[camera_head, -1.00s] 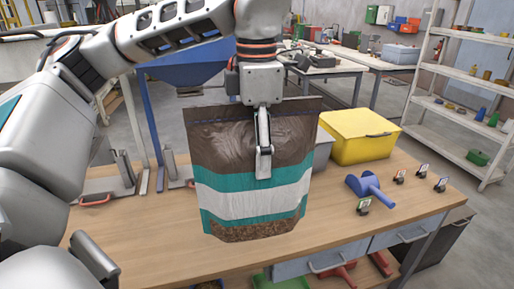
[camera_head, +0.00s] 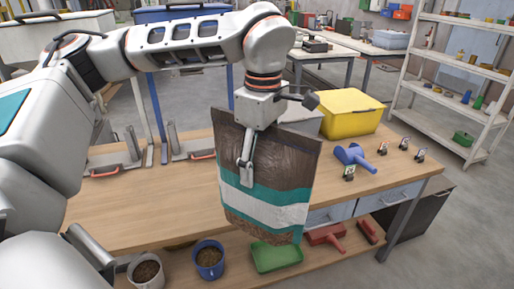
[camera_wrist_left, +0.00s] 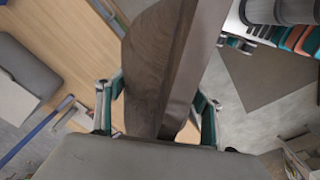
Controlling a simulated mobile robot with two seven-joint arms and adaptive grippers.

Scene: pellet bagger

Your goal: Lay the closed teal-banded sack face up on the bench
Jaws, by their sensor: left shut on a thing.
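The teal-banded sack (camera_head: 265,200) is dark brown with a teal and white band and a clear strip low down showing brown pellets. It hangs tilted in front of the bench (camera_head: 150,205), its lower end past the bench's front edge. My left gripper (camera_head: 246,178) is shut on the sack's upper part. In the left wrist view, the sack (camera_wrist_left: 160,70) runs up between the two fingers of the left gripper (camera_wrist_left: 160,110). Whether its top is sealed is hard to tell. My right gripper is not in view.
A yellow bin (camera_head: 348,115), a blue scoop (camera_head: 352,157) and small tagged clips (camera_head: 404,144) stand at the bench's right. Sealer-like tools with red handles (camera_head: 105,172) are at back left. Pots (camera_head: 208,258) and a green tray (camera_head: 275,257) sit on the lower shelf. The bench's left middle is clear.

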